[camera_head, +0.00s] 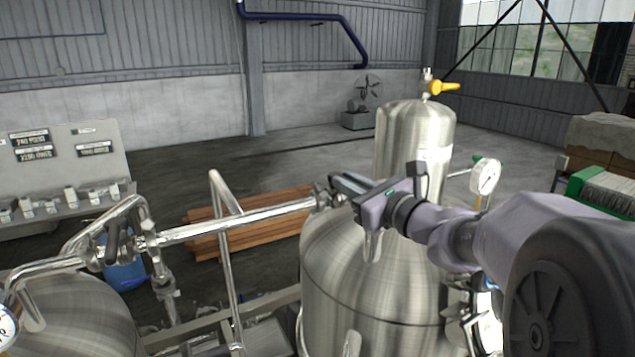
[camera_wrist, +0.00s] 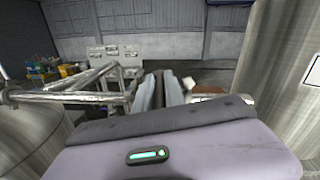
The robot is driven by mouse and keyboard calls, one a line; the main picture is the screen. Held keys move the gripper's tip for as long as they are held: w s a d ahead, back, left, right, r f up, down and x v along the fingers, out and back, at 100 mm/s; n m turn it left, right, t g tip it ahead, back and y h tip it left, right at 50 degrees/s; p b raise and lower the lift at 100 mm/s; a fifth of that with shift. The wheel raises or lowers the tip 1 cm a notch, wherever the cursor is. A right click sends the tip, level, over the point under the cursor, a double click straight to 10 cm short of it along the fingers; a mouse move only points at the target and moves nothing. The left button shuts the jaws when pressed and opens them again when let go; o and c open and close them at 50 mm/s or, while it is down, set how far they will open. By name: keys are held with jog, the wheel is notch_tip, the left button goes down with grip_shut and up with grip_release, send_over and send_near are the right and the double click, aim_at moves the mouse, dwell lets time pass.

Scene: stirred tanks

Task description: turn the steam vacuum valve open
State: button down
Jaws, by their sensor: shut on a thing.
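My gripper (camera_head: 338,187) is at the top of the front steel tank (camera_head: 345,270), where a steel pipe (camera_head: 240,225) ends in a fitting (camera_head: 321,196). Its fingers are shut on a part there that I take to be the handle of the steam vacuum valve. The fingers hide most of that part, so its angle cannot be told. In the wrist view the two fingers (camera_wrist: 160,90) stand close together, with the pipe to their left.
A taller tank (camera_head: 415,140) with a yellow-handled valve (camera_head: 443,87) stands behind my gripper. A pressure gauge (camera_head: 485,176) is right of it. Another tank (camera_head: 70,315) is at lower left, and a control panel (camera_head: 65,160) stands at far left. Planks (camera_head: 205,245) lie on the floor.

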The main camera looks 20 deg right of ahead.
jog(key=shift+w+d+n+g+y+p, duration=0.4)
jog(key=shift+n+g+y+p, duration=0.25)
jog(key=shift+n+g+y, duration=1.05)
jog(key=shift+w+d+n+g+y+p, duration=0.35)
jog(key=shift+d+n+g+y+p, duration=0.25)
jog(key=shift+n+g+y, duration=1.05)
jog(key=shift+w+d+n+g+y+p, duration=0.35)
jog(key=shift+n+g+y+p, duration=0.65)
jog(key=shift+y, duration=1.15)
jog(key=shift+n+g, duration=0.45)
jog(key=shift+g, duration=0.1)
jog(key=c, duration=1.4)
grip_release()
jog(key=shift+w+a, duration=0.1)
jog(key=shift+a, duration=0.05)
jog(key=b+v, duration=0.1)
jog(key=v, duration=1.6)
jog(key=shift+d+f, duration=0.2)
